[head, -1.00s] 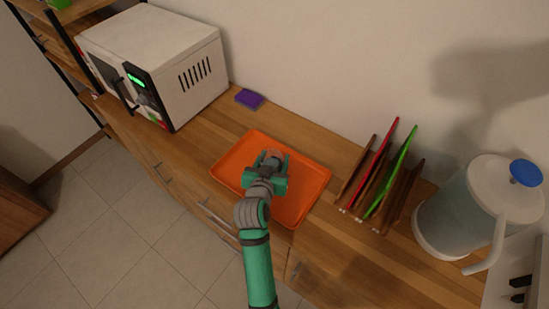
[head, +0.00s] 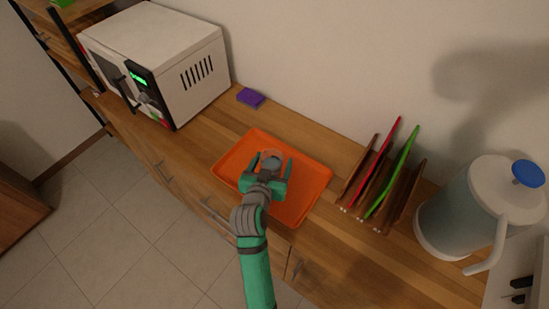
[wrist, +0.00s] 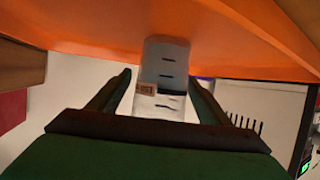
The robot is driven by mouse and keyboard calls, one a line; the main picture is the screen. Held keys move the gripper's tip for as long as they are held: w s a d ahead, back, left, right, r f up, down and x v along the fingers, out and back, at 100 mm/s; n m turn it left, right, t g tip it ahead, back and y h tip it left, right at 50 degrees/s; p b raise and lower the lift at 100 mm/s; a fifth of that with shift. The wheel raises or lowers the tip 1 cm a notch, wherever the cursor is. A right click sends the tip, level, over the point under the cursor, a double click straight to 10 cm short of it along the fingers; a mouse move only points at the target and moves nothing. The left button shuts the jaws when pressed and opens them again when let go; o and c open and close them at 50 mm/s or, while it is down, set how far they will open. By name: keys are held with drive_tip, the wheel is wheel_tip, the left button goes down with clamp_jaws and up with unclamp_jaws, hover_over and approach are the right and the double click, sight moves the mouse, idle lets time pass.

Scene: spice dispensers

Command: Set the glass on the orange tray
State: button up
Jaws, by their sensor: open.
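The glass (head: 270,155) stands on the orange tray (head: 232,165), near its middle; only its upper part shows past my gripper in the head view. In the wrist view the glass (wrist: 165,58) is a pale, see-through cylinder with dark dashes, against the orange tray (wrist: 90,28), which fills the top of that picture. My gripper (head: 271,168) is open, its two fingers spread to either side of the glass with a visible gap. In the wrist view my gripper (wrist: 161,85) also shows a finger on each side.
A white microwave (head: 165,55) stands left on the wooden counter (head: 330,150). A purple sponge (head: 250,97) lies behind the tray. A wooden rack (head: 380,190) with red and green boards is right of the tray, then a large pitcher (head: 465,210).

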drive_tip(key=v, duration=0.9)
drive_tip(key=shift+s, duration=0.2)
